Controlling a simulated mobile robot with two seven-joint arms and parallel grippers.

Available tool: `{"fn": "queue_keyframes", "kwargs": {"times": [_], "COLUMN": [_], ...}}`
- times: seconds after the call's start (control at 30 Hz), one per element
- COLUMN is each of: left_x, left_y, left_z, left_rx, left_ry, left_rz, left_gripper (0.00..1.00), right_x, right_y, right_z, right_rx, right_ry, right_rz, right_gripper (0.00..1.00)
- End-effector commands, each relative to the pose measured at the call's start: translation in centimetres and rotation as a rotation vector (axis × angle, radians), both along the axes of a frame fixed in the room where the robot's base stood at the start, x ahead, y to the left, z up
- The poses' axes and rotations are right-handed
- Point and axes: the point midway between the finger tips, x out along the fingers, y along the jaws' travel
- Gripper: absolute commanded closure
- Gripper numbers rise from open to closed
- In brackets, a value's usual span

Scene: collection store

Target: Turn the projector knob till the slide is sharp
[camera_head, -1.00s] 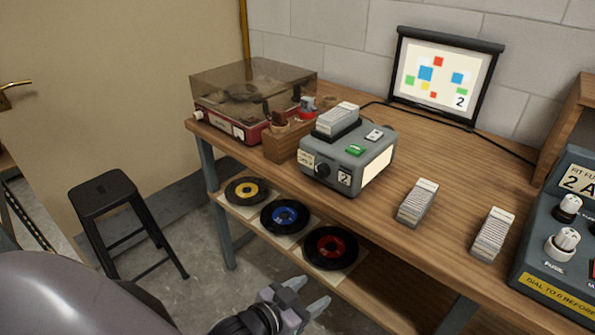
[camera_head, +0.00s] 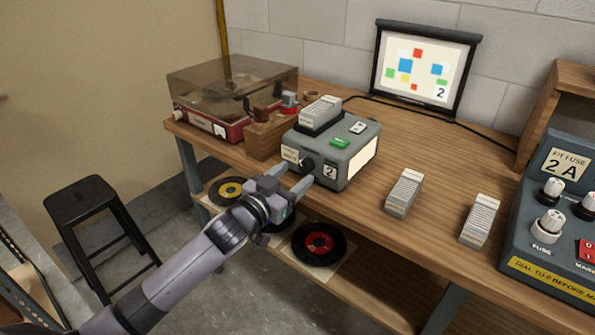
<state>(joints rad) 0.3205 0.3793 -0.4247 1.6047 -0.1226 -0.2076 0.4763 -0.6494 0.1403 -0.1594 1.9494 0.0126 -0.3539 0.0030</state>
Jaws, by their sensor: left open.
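The screen (camera_head: 424,70) at the back shows coloured squares and a "2" with fairly crisp edges. My right gripper is out of view.
A record player (camera_head: 230,95) and wooden box (camera_head: 268,137) stand left of the projector. Two slide trays (camera_head: 403,193) lie to its right. A fuse panel (camera_head: 560,215) is at the far right. Records (camera_head: 318,243) lie on the lower shelf. A black stool (camera_head: 92,215) stands left.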

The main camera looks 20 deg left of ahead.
Motion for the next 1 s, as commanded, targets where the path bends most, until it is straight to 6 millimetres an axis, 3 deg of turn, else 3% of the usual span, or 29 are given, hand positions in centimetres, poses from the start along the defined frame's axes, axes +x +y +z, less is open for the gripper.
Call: {"fn": "queue_keyframes", "kwargs": {"times": [0.23,0.63,0.8,1.0], "left_x": [2.3,2.7,2.7,2.7], "left_y": [-0.7,-0.9,-0.9,-0.9], "left_z": [0.0,0.0,0.0,0.0], "left_rx": [-0.001,-0.001,0.000,0.030], "left_ry": [0.000,0.000,0.001,-0.010], "left_rz": [0.000,0.000,0.000,0.000], "left_gripper": [0.40,0.40,0.96,0.96], "right_x": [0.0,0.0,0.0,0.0], "right_y": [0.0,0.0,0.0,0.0], "right_z": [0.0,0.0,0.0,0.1], "right_rx": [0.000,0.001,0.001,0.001], "right_ry": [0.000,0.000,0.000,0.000], "right_rz": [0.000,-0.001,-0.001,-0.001], "right_gripper": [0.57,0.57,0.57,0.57]}}
